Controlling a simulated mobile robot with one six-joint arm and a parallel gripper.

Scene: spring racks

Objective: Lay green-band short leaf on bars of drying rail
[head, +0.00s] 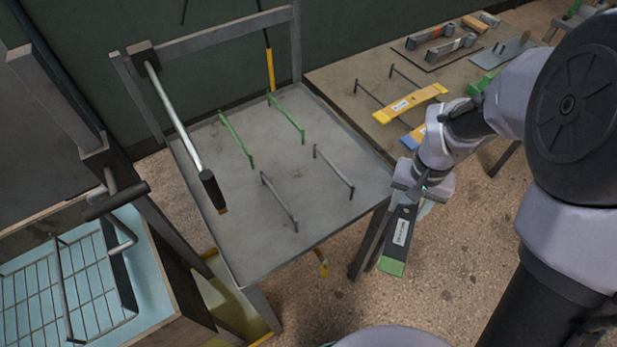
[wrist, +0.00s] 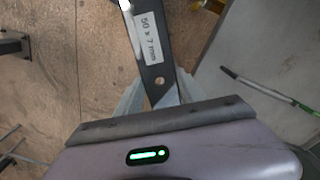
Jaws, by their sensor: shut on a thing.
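The green-band short leaf (head: 400,238) is a dark flat bar with a white label and a green end, pointing down in the head view. In the wrist view the leaf (wrist: 150,48) shows its label, "50 x 7 mm", and a hole. My gripper (head: 414,190) is shut on its upper end and holds it off the right front edge of the grey table (head: 225,235). The gripper also shows in the wrist view (wrist: 158,92). On that table stand two green bars (head: 236,138) (head: 286,118) and two grey bars (head: 278,200) (head: 333,172), all bare.
A lever with a black grip (head: 211,190) hangs over the table's left side. The back right bench (head: 340,78) carries a yellow leaf (head: 410,103) and a blue-ended piece (head: 413,138). A blue tray with a wire rack (head: 70,290) is at lower left.

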